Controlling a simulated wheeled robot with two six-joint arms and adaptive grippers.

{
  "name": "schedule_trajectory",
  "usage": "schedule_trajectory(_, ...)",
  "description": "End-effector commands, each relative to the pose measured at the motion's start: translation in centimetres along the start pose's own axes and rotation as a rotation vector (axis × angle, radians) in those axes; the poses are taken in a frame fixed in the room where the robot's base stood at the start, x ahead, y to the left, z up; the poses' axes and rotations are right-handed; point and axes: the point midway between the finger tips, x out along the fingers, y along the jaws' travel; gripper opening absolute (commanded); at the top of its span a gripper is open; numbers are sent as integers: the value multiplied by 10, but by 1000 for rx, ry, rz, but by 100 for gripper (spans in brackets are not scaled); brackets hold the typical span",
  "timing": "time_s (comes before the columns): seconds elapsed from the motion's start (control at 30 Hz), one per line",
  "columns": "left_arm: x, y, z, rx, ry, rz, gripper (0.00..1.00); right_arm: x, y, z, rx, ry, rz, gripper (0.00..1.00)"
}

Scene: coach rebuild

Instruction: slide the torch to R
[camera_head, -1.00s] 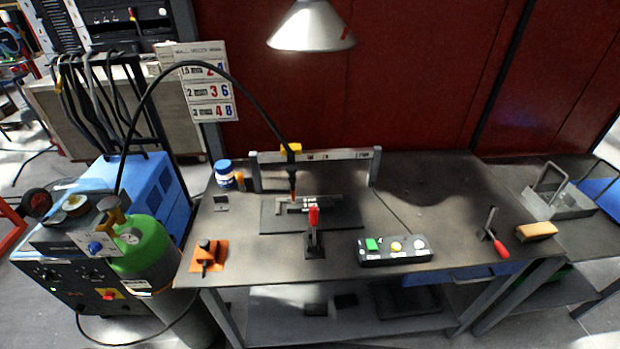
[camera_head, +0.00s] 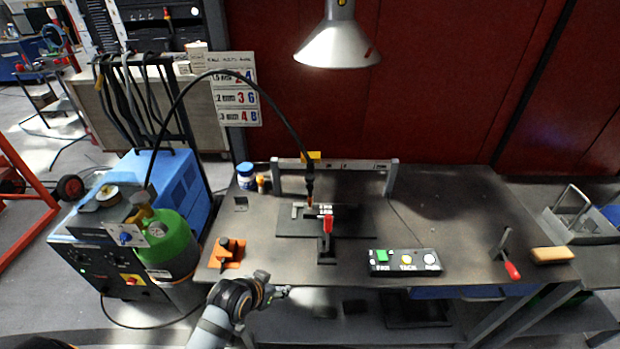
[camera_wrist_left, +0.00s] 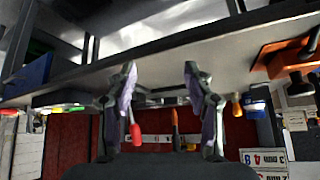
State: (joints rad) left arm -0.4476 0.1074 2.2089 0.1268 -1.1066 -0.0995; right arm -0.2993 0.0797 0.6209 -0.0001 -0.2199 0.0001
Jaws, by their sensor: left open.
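The torch (camera_head: 310,185) hangs upright from a yellow carriage (camera_head: 311,158) on the pale rail (camera_head: 350,164), left of the rail's middle. A black hose arches to it from the left. Its copper-coloured tip is just above the dark fixture plate (camera_head: 350,222). Marks on the rail are too small to read, so I cannot pick out R. My left gripper (camera_head: 283,292) is open and empty in front of the bench's front edge, well short of the torch. Its two fingers (camera_wrist_left: 163,100) stand apart in the left wrist view, facing the bench edge. My right gripper is not in view.
A red-handled clamp (camera_head: 327,226) stands in front of the torch. An orange block (camera_head: 228,254) sits at the front left, a button box (camera_head: 405,262) at the front right. A lamp (camera_head: 337,47) hangs above. The bench right of the fixture is mostly clear.

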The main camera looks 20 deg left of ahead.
Motion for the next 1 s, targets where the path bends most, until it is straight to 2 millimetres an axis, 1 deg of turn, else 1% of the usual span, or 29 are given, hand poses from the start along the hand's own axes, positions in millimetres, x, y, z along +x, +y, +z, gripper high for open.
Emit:
schedule_trajectory(0.03, -3, 3, -33, 9, 102, 18, 52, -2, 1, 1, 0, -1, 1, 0)
schedule_trajectory(0.07, -4, 4, -52, 15, 169, 27, 52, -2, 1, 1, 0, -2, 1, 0)
schedule_trajectory(0.1, -5, 6, -76, 20, 255, 37, 52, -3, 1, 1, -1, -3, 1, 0)
schedule_trajectory(0.17, -7, 6, -108, 21, 377, 46, 52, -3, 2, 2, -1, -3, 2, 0)
schedule_trajectory(0.2, -8, 5, -128, 18, 457, 48, 52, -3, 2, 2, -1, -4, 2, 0)
schedule_trajectory(0.3, -15, -2, -173, 3, 643, 38, 52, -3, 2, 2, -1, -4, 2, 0)
schedule_trajectory(0.4, -24, -12, -207, -22, 798, 13, 52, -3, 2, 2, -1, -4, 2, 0)
schedule_trajectory(0.5, -32, -20, -225, -42, 892, -10, 52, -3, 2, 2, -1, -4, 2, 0)
schedule_trajectory(0.57, -34, -22, -229, -46, 916, -18, 52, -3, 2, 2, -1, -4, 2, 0)
schedule_trajectory(0.7, -33, -23, -232, -48, 922, -20, 52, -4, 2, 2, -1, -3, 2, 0)
schedule_trajectory(0.77, -30, -23, -236, -50, 922, -19, 52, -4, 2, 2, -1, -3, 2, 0)
schedule_trajectory(0.83, -24, -24, -245, -49, 922, -20, 52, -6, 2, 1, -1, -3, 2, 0)
schedule_trajectory(1.0, -3, -24, -275, -50, 922, -18, 52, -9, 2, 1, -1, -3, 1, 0)
